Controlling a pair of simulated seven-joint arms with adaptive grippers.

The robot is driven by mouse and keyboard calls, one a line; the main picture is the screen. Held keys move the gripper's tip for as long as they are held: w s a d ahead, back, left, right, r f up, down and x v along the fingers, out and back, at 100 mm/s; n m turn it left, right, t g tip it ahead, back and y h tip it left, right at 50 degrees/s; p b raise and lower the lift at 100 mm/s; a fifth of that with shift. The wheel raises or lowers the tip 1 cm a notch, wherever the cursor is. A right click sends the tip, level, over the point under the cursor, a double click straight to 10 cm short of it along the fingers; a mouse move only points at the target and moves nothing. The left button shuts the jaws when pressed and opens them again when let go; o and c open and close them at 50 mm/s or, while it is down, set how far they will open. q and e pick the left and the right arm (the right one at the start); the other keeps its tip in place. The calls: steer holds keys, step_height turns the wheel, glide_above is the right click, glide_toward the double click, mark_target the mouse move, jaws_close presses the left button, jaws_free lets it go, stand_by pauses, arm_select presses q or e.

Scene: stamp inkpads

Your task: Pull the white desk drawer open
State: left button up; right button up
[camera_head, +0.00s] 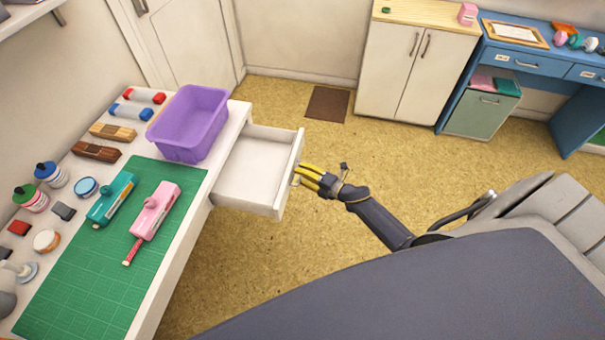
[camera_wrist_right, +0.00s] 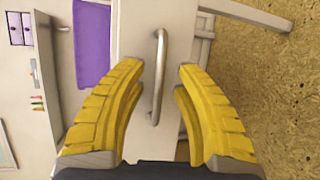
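The white desk drawer (camera_head: 252,170) is pulled out from the white desk, and its empty inside shows in the head view. My right gripper (camera_head: 302,176), with yellow fingers, is at the drawer's front panel. In the right wrist view, the drawer's metal bar handle (camera_wrist_right: 161,45) lies between the two fingertips. The fingers are spread apart, with a gap on each side of the handle, so the gripper is open and does not clamp it. My left gripper is in neither view.
A purple bin (camera_head: 188,122) stands at the desk edge beside the drawer. A green cutting mat (camera_head: 85,275) holds a teal stamp (camera_head: 111,200) and a pink stamp (camera_head: 155,210). A white cabinet (camera_head: 410,70) and blue desk (camera_head: 530,62) stand behind. The floor (camera_head: 330,240) around the drawer is clear.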

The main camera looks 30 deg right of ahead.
steer(key=shift+s, duration=0.15)
steer(key=v, duration=1.1)
steer(key=shift+s+d, duration=0.2)
steer(key=shift+s, duration=0.1)
steer(key=shift+r, duration=0.1)
